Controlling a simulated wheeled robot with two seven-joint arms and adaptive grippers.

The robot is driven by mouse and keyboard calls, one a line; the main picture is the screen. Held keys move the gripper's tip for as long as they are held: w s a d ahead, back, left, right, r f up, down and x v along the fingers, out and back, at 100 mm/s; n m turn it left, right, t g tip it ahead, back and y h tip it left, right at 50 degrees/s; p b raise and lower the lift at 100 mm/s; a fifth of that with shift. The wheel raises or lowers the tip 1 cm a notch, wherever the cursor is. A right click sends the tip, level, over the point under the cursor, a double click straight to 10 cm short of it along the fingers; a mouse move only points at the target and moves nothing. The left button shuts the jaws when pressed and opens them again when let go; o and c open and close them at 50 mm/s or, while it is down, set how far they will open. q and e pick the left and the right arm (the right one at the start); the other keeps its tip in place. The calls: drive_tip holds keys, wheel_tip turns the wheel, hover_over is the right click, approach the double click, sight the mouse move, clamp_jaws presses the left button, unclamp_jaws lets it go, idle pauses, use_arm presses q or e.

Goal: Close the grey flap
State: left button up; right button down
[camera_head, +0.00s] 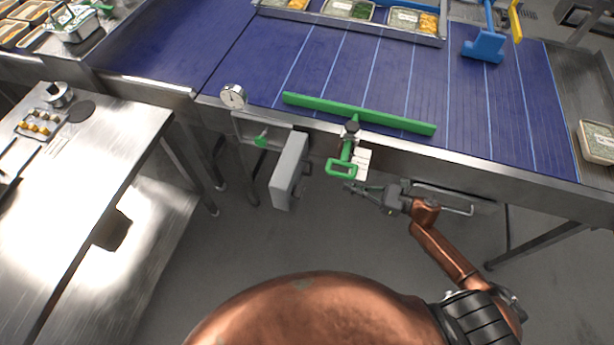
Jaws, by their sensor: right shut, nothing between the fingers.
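The grey flap (289,172) hangs below the front edge of the blue conveyor, left of centre. It stands swung out from the frame, showing a broad grey face. My right gripper (350,187) is shut and empty, to the right of the flap and apart from it. Its fingers point left, just below a green handle (342,169). I cannot tell whether the fingers touch that handle. My left gripper is not in view.
A long green bar (358,114) lies across the blue conveyor (340,60) front. A round gauge (233,96) sits at the conveyor edge. A steel table (110,150) stands at left. The floor below the flap is clear.

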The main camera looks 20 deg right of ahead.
drive_tip(key=a+r+n, duration=0.1)
drive_tip(key=n, duration=0.1)
drive_tip(key=g+y, duration=0.1)
approach(299, 175)
drive_tip(key=x, duration=0.6)
drive_tip(key=shift+w+a+r, duration=0.1)
drive_tip(key=shift+a+r, duration=0.3)
drive_tip(key=shift+a, duration=0.1)
